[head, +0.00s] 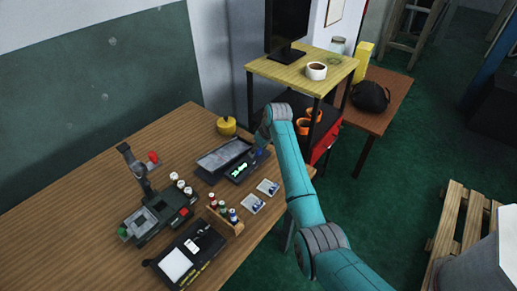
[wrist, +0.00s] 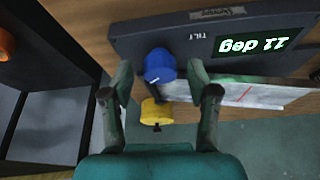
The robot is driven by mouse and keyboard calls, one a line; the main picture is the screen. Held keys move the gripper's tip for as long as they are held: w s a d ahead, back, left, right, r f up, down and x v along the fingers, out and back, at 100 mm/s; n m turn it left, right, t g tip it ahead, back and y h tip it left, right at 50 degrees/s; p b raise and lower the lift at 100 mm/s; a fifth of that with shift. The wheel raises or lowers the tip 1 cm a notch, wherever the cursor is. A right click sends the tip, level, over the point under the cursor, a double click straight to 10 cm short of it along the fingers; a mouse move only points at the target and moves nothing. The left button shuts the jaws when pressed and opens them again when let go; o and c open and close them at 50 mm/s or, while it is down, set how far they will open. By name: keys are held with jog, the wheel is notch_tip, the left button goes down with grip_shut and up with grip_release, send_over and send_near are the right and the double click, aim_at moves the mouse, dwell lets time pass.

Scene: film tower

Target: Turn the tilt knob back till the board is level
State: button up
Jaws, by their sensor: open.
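The tilt unit (head: 243,172) stands near the right edge of the wooden table, its grey board (head: 222,154) behind its front panel. In the wrist view the panel (wrist: 270,60) fills the upper right, upside down, and its green display (wrist: 250,40) reads 11 deg. The blue tilt knob (wrist: 159,66), beside the word TILT, lies between the fingers of my gripper (wrist: 160,82). The fingers are open, one on each side; a gap shows at the left, and I cannot tell if the right finger touches. In the head view my gripper (head: 262,142) is at the unit's right end.
A yellow object (head: 227,126) stands behind the unit. Small bottles in a wooden rack (head: 228,215), two cards (head: 268,187) and a dark green device (head: 150,220) are in front and left.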

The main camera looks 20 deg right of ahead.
grip_shut()
jog(key=shift+d+n, duration=0.1)
jog(key=shift+n, duration=0.2)
jog(key=n+g+y, duration=0.1)
jog(key=n, duration=0.3)
jog(key=shift+w+n, duration=0.1)
jog(key=shift+n, duration=0.2)
jog(key=n+g+y, duration=0.1)
jog(key=n+g, duration=0.1)
jog(key=n, duration=0.3)
jog(key=shift+w+d, duration=0.1)
jog(key=shift+n, duration=0.3)
